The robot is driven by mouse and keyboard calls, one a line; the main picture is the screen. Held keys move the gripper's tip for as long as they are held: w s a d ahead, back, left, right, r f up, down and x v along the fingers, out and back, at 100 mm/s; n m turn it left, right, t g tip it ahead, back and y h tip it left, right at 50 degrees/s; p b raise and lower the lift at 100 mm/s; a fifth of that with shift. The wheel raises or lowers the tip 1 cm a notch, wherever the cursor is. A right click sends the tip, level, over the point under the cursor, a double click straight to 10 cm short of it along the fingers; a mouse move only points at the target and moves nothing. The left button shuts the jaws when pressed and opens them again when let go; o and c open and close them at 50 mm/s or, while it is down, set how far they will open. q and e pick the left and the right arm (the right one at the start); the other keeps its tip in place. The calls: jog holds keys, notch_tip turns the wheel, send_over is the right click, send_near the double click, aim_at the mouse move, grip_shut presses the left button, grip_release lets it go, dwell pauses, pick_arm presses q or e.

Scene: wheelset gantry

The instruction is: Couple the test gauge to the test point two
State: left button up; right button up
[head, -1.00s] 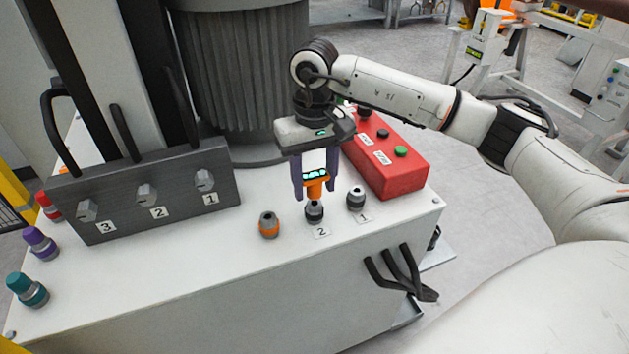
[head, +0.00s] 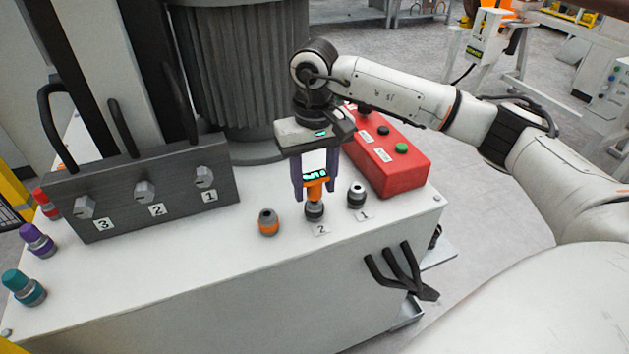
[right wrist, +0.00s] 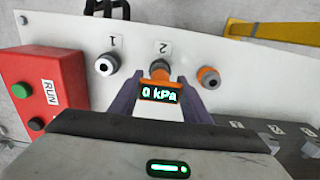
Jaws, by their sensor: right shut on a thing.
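The test gauge (head: 316,187) is orange with a lit display, which reads "0 kPa" in the right wrist view (right wrist: 160,93). My right gripper (head: 315,190) is shut on it from both sides and holds it upright. Test point two (head: 314,212) is a dark fitting behind the label 2. The gauge's lower end is directly over its top and appears to meet it; I cannot tell whether they are joined. In the right wrist view test point two (right wrist: 160,68) shows just beyond the gauge. My left gripper is not in view.
Test point one (head: 356,196) stands to the right and an orange-ringed fitting (head: 268,222) to the left, both close. A red button box (head: 390,155) is behind right. A dark valve block (head: 150,190) with numbered valves stands left. The cabinet top's front is clear.

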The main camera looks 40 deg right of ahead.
aim_at(315, 176)
jog(key=shift+s+f+b, duration=0.1)
jog(key=shift+f+b, duration=0.35)
jog(key=shift+f, duration=0.25)
jog(key=o, duration=1.5)
notch_tip(315, 176, up, 10)
jog(key=shift+r, duration=0.2)
